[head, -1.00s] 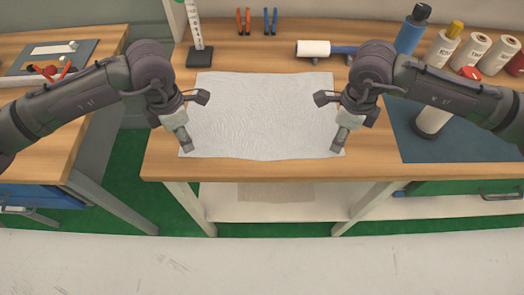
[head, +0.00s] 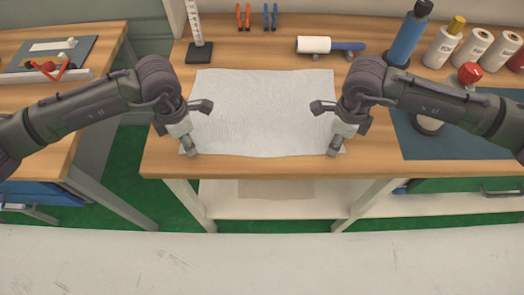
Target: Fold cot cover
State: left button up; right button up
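The white cot cover (head: 262,110) lies spread flat and unfolded on the wooden table, its near edge close to the table's front edge. My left gripper (head: 199,128) is over its near left corner, with one finger pointing down at the cloth and the other spread away. My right gripper (head: 325,127) is over the near right corner in a mirrored pose. Both look open, with no cloth visibly pinched between the fingers. I cannot tell whether the lower fingertips touch the cloth. Small parts of both side edges are hidden behind the grippers.
A white roller with a blue handle (head: 350,45) lies behind the cover. An upright ruler stand (head: 196,32) and two pairs of pliers (head: 243,17) are at the back. A blue bottle (head: 407,38), several white containers (head: 472,47) and a blue mat (head: 410,138) are at the right.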

pick_arm(q)
jog(key=shift+f, duration=0.1)
grip_shut()
pick_arm(e)
jog(key=shift+s+f, duration=0.1)
grip_shut()
pick_arm(q)
jog(key=shift+s, duration=0.1)
pick_arm(e)
jog(key=shift+s+f, duration=0.1)
dwell(0.8)
